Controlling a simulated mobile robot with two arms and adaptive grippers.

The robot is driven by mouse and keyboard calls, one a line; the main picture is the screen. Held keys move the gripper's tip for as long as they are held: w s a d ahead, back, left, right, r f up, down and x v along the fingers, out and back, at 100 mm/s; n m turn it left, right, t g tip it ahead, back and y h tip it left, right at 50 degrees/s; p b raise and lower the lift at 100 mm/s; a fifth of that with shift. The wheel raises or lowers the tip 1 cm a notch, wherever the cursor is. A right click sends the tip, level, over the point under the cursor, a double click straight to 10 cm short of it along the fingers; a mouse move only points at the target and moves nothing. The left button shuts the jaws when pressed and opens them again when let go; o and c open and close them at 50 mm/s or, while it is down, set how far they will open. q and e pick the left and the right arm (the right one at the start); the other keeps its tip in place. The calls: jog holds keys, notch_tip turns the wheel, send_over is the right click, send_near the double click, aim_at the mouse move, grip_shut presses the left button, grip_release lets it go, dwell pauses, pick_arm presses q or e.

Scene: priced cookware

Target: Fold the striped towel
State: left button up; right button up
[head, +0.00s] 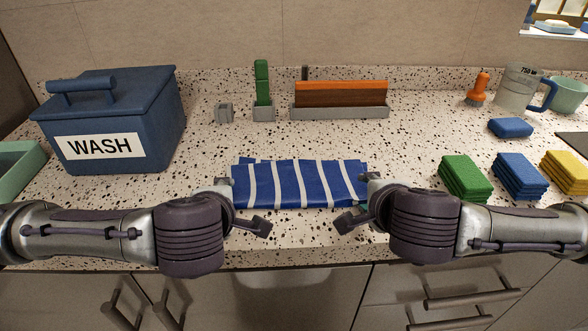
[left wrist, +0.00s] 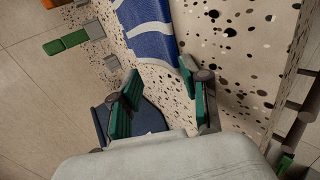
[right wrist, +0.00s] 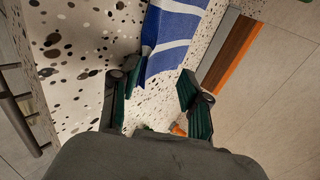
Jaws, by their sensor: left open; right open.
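The striped towel (head: 300,184), blue with white stripes, lies on the speckled counter in front of me. It looks like a flat rectangle with a slightly uneven back edge. My left gripper (head: 240,204) is at its left end, and my right gripper (head: 360,204) is at its right end. In the left wrist view the left gripper (left wrist: 160,92) is open, with the towel (left wrist: 148,28) beyond its fingertips. In the right wrist view the right gripper (right wrist: 152,82) is open, with the towel's end (right wrist: 170,45) close to its fingertips. Both grippers are empty.
A blue WASH bin (head: 112,115) stands at the left. Green (head: 464,177), blue (head: 520,175) and yellow (head: 566,172) stacks sit at the right, with a blue sponge (head: 510,127) behind. A grey holder with boards (head: 340,97) stands behind the towel. The counter between is clear.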

pick_arm(q)
jog(key=shift+r, duration=0.1)
pick_arm(e)
jog(key=shift+r, duration=0.1)
pick_arm(q)
jog(key=shift+s+r, duration=0.1)
jog(key=shift+r, duration=0.3)
pick_arm(e)
jog(key=shift+s+r, duration=0.1)
jog(key=shift+r, duration=0.3)
pick_arm(q)
jog(key=s+r, duration=0.3)
jog(key=r, duration=0.5)
jog(key=shift+s, duration=0.4)
pick_arm(e)
jog(key=s+r, duration=0.3)
jog(key=r, duration=0.5)
jog(key=shift+s, duration=0.35)
